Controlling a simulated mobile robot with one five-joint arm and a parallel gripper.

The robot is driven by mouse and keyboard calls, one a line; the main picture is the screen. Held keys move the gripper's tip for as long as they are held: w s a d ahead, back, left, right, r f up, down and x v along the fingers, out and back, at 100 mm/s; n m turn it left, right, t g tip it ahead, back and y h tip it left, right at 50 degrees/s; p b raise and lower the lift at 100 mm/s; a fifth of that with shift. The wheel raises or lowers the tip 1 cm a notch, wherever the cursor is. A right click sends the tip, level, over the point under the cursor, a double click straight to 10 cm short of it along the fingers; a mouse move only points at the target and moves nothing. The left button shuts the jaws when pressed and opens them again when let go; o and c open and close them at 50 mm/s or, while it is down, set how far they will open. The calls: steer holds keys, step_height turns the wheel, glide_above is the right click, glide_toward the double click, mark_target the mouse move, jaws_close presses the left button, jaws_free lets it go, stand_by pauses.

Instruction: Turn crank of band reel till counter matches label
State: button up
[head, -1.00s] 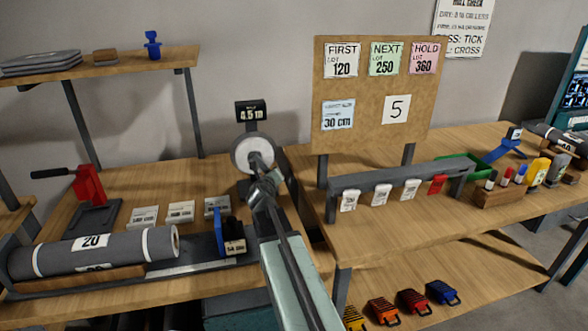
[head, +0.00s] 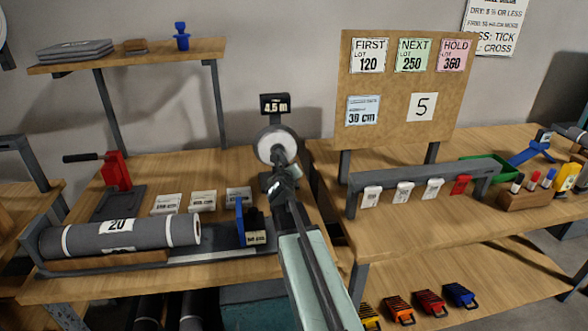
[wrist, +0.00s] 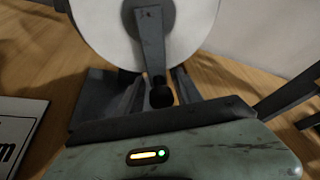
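The band reel (head: 267,146) is a pale disc on a dark stand at the back of the left bench. Its black counter (head: 274,104) above it appears to read 4.5 m. In the wrist view, the white reel disc (wrist: 100,32) fills the top, and a dark crank (wrist: 151,45) hangs down its front to a black knob (wrist: 160,97). My gripper (wrist: 158,82) has a grey finger on either side of the knob, with small gaps showing. In the head view, my gripper (head: 281,181) is just before the reel and partly hides it. Which label belongs to the reel is unclear.
A grey roll (head: 130,233) marked 20 lies at the front left. Several cards (head: 203,201) and a blue-black block (head: 250,225) lie nearby. A board (head: 390,120) with notes, including a 30 cm label (head: 362,111), stands at right above a tag rail (head: 420,181).

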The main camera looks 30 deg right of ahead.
steer(key=shift+s, duration=0.1)
steer(key=p+v, duration=0.2)
steer(key=v, duration=0.6)
steer(key=shift+d, duration=0.1)
stand_by(0.3)
